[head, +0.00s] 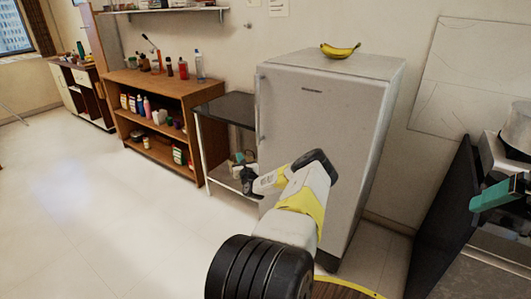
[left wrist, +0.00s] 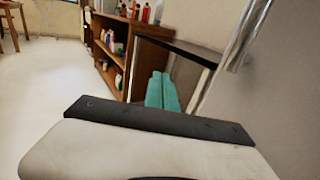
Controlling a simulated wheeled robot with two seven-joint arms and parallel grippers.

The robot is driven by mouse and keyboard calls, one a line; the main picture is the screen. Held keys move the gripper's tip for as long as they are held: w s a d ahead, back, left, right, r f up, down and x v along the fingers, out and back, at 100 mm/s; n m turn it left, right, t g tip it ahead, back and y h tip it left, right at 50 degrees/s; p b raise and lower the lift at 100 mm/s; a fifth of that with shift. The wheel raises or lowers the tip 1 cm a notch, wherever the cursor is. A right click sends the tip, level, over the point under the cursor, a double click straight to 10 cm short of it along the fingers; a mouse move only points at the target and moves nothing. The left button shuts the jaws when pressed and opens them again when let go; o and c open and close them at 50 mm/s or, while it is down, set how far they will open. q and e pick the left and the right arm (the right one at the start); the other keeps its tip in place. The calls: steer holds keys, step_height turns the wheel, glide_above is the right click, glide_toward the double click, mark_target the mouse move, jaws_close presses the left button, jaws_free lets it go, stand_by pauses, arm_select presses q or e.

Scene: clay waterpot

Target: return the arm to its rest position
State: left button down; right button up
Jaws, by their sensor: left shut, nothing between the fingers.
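My left arm, white and yellow with black joints, rises from the bottom middle of the head view and bends left in front of the fridge. My left gripper (head: 247,182) is at its far end, small and dark, in front of the low black-topped table. In the left wrist view, the teal fingers of my left gripper (left wrist: 163,92) lie together, with nothing between them. A teal piece like a finger of my right gripper (head: 497,192) shows at the right edge of the head view. Its jaw state cannot be told.
A grey fridge (head: 322,120) with bananas (head: 340,50) on top stands behind my left arm. A black-topped table (head: 228,107) and a wooden shelf (head: 160,88) with bottles stand left of it. A pot (head: 518,126) is at the right edge. The floor at left is clear.

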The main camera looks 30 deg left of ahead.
arm_select(q)
steer(key=s+d+r+n+g+y, duration=0.1)
steer(key=s+r+n+g, duration=0.55)
steer(key=r+n, duration=0.3)
steer(key=s+d+r+n+g+y, duration=0.1)
steer(key=s+r+n+g, duration=0.5)
steer(key=s+r+n, duration=0.4)
steer(key=s+d+r+n+t+h, duration=0.1)
steer(key=s+d+r+h, duration=0.4)
steer(key=d, duration=1.2)
steer(key=s+d+r+n+t+h, duration=0.2)
steer(key=s+d+r+t+h, duration=0.2)
steer(key=d, duration=1.4)
steer(key=s+d+r+n+t+h, duration=0.2)
steer(key=s+d+r+h, duration=0.5)
steer(key=d, duration=1.1)
step_height(320, 180, up, 3)
steer(key=t+h, duration=0.1)
steer(key=h, duration=0.1)
steer(key=shift+s+h, duration=0.3)
steer(key=shift+s, duration=0.05)
steer(key=shift+d+f, duration=0.1)
